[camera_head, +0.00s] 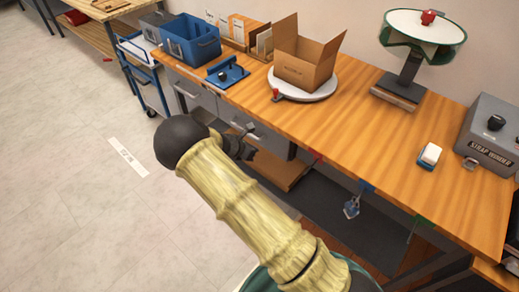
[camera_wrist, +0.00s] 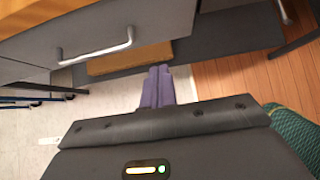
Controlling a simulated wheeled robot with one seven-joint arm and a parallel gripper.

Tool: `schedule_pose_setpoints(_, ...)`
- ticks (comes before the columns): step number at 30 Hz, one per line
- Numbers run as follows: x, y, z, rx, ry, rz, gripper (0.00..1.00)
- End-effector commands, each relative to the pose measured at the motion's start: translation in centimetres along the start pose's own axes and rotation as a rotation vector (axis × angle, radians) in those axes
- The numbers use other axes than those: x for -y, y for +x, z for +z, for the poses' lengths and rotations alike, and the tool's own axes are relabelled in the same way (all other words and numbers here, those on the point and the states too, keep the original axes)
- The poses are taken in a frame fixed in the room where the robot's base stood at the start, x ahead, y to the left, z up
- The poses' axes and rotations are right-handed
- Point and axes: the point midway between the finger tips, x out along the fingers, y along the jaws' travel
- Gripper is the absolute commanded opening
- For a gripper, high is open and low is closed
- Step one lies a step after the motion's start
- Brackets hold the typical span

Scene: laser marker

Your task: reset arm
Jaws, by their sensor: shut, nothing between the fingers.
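My arm reaches from the lower middle of the head view up and left, in front of the workbench. My gripper (camera_wrist: 158,84) shows in the wrist view with its two purple fingers together and nothing between them. In the head view the end of my arm is partly hidden behind the black joint, so the fingertips are hard to make out there. The gripper hangs in front of the bench drawers, below the wooden top. A drawer handle (camera_wrist: 98,46) is left of and beyond the fingers in the wrist view, apart from them.
The wooden workbench (camera_head: 345,135) holds a cardboard box (camera_head: 303,68) on a round white plate, a blue bin (camera_head: 190,42) and a grey strap winder (camera_head: 490,145). A blue cart (camera_head: 150,75) stands at the left. Open floor (camera_head: 70,160) lies left of my arm.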

Motion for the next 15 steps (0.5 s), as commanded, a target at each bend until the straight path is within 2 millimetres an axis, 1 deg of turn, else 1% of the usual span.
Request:
schedule_pose_setpoints(4, -0.01, -0.57, -0.09, -0.001, -0.002, 0.000, 0.00)
schedule_pose_setpoints(15, 0.43, -0.06, 0.39, -0.001, 0.008, -0.009, 0.00)
